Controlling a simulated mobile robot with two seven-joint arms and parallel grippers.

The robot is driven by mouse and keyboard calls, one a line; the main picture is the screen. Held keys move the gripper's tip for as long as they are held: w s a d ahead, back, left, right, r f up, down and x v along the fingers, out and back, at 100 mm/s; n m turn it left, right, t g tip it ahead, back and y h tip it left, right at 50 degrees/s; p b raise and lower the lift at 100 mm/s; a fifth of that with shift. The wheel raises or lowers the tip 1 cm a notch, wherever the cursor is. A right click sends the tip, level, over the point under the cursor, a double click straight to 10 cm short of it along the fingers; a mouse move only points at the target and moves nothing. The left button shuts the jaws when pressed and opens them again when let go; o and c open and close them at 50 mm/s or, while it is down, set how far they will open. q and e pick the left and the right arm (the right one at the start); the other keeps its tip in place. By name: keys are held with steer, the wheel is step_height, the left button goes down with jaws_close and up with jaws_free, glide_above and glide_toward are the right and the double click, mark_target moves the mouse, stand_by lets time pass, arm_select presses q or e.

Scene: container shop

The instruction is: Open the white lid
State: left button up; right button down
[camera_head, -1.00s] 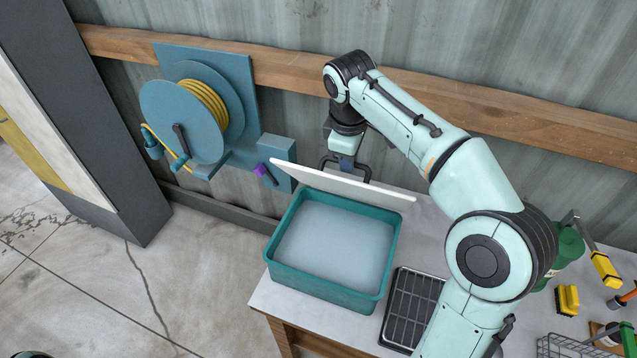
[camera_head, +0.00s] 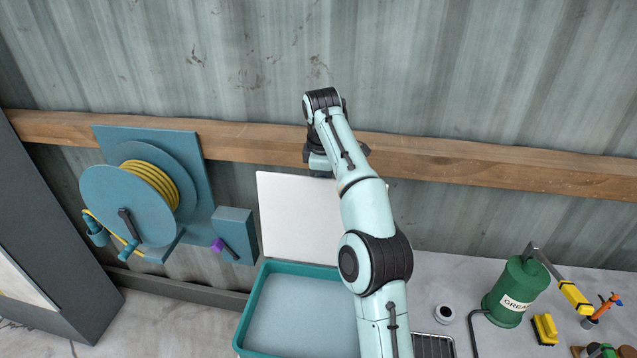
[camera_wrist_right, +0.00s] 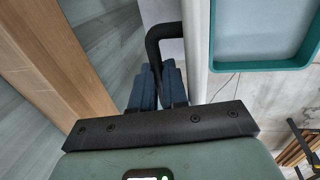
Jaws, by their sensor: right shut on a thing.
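The white lid (camera_head: 295,215) stands nearly upright at the back edge of the teal tub (camera_head: 258,305), its inner face toward the head camera. The tub is open, with pale grey-blue contents. In the wrist view the lid (camera_wrist_right: 195,50) shows nearly edge-on, with the tub (camera_wrist_right: 228,66) beyond it. My right gripper (camera_wrist_right: 159,88) has its blue fingers shut on the lid's black handle (camera_wrist_right: 163,35). In the head view my right wrist is at the lid's top edge, and the fingers and handle are hidden behind the lid. My left gripper is not in view.
The corrugated wall and its wooden beam (camera_head: 230,141) are close behind the lid. A teal hose reel (camera_head: 130,205) hangs at left. A green grease can (camera_head: 515,290), a yellow brush (camera_head: 544,328) and a dark drying rack (camera_head: 433,346) stand at right.

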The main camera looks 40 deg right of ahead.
steer(key=shift+w+d+f, duration=0.25)
steer(key=shift+d+f, duration=0.2)
steer(key=shift+f, duration=0.05)
steer(key=shift+d, duration=0.1)
steer(key=c, duration=1.1)
jaws_free()
steer(key=shift+w, duration=0.1)
steer(key=shift+c, duration=0.2)
steer(key=shift+r, duration=0.1)
